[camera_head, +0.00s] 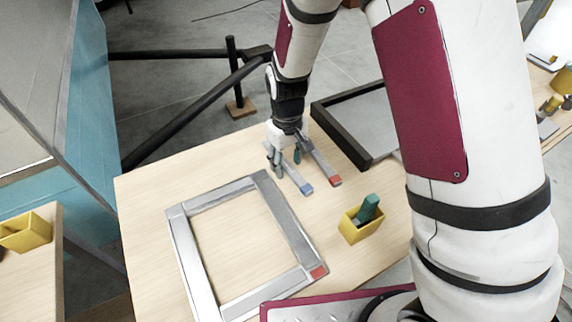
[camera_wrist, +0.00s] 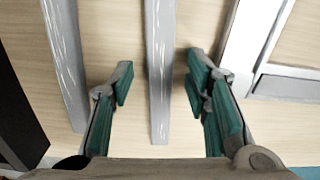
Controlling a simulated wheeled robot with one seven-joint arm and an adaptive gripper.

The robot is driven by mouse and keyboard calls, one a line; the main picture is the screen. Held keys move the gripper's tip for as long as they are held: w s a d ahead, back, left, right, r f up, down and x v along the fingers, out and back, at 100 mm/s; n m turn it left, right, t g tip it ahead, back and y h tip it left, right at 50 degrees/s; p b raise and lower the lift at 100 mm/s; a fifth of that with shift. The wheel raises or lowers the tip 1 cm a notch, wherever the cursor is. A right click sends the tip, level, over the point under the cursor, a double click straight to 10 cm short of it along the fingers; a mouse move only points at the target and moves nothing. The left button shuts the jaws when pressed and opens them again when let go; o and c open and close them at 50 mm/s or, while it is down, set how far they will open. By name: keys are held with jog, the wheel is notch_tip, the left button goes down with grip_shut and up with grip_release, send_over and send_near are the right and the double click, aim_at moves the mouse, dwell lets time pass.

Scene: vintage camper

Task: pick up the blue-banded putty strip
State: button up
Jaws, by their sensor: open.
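The blue-banded putty strip (camera_head: 293,175) is a thin grey bar lying on the wooden table, with a blue band at its near end. In the wrist view the grey strip (camera_wrist: 160,60) runs lengthwise between my fingers, with a gap on each side; its blue band is out of that view. My gripper (camera_head: 284,158) points down over the strip's far part, which it partly hides in the head view. In the wrist view my gripper (camera_wrist: 160,76) is open, its teal-padded fingers apart. I cannot tell its exact height above the table.
A similar red-banded strip (camera_head: 322,163) lies close to the right. A grey metal frame (camera_head: 183,238) with a red corner lies at the left front. A dark-rimmed tray (camera_head: 341,138) is at the back right. A yellow cup (camera_head: 352,232) holds a green-handled item.

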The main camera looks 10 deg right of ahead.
aim_at(287, 165)
grip_shut()
dwell(0.3)
notch_tip(287, 165, up, 10)
dwell(0.5)
